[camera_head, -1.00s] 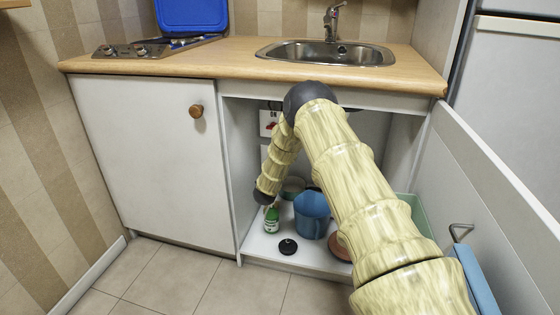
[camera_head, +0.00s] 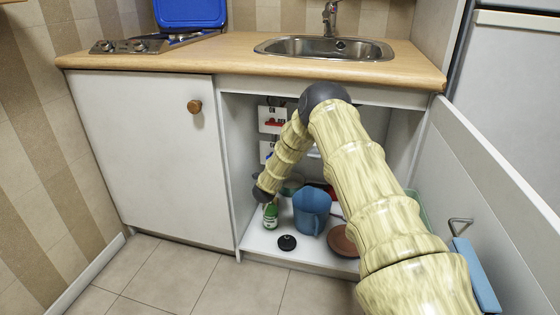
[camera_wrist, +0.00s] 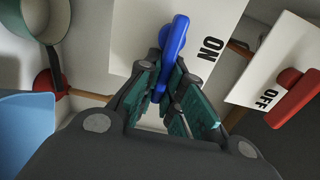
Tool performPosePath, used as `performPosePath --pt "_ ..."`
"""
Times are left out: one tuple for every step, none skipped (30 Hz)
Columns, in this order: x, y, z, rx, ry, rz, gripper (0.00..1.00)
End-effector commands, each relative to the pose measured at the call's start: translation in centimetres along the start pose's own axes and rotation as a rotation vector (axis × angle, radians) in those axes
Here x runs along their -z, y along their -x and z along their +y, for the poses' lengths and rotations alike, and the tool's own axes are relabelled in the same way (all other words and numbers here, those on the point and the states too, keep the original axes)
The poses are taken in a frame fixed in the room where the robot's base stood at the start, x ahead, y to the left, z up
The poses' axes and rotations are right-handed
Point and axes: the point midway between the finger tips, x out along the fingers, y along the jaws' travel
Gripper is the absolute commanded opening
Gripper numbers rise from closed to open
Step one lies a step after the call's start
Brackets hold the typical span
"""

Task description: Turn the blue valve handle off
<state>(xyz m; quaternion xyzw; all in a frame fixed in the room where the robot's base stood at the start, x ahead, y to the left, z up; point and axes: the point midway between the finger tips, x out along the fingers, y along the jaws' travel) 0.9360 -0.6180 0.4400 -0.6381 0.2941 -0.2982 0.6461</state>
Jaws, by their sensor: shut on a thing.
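The blue valve handle (camera_wrist: 174,45) is in the wrist view, a rounded lever in front of a white plate (camera_wrist: 205,20) marked ON. My gripper (camera_wrist: 165,75) is shut on the handle, with its dark green fingers on either side of the lower part. In the head view my arm reaches into the open cabinet under the sink, and my gripper and the blue handle cannot be made out.
A red handle (camera_wrist: 297,97) sits at a plate (camera_wrist: 285,55) marked OFF. Another red part (camera_wrist: 50,80) is at left. On the cabinet floor are a blue jug (camera_head: 311,211), a green bottle (camera_head: 271,215) and a black lid (camera_head: 287,242). The open door (camera_head: 490,185) stands at right.

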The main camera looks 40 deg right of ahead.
Motion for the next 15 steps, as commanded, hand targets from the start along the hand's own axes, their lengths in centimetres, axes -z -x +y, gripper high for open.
performPosePath --pt "0.07 0.02 0.13 -0.002 0.0 0.001 0.15" --pt "0.07 0.02 0.13 -0.002 0.0 0.001 0.2" --pt "0.06 0.02 0.12 -0.002 0.0 0.001 0.27" --pt "0.06 0.02 0.12 -0.002 0.0 0.001 0.31" --pt "0.05 0.02 0.11 -0.001 0.0 0.001 0.31" --pt "0.05 0.02 0.09 -0.001 0.0 0.0 0.31" --pt "0.04 0.02 0.09 -0.001 0.0 0.0 0.31" --pt "0.03 0.01 0.08 -0.001 0.0 0.0 0.31" --pt "0.03 0.01 0.07 -0.001 0.0 0.0 0.31" --pt "0.02 0.01 0.06 -0.001 0.0 0.0 0.31" --pt "0.02 0.01 0.06 -0.001 0.0 0.0 0.31" --pt "0.02 0.02 0.05 -0.001 0.0 0.0 0.31" --pt "0.01 0.05 0.05 -0.001 0.0 0.0 0.31" --pt "0.01 0.11 0.05 -0.001 0.0 0.0 0.31" --pt "0.0 0.26 0.07 -0.002 0.0 0.0 0.31"
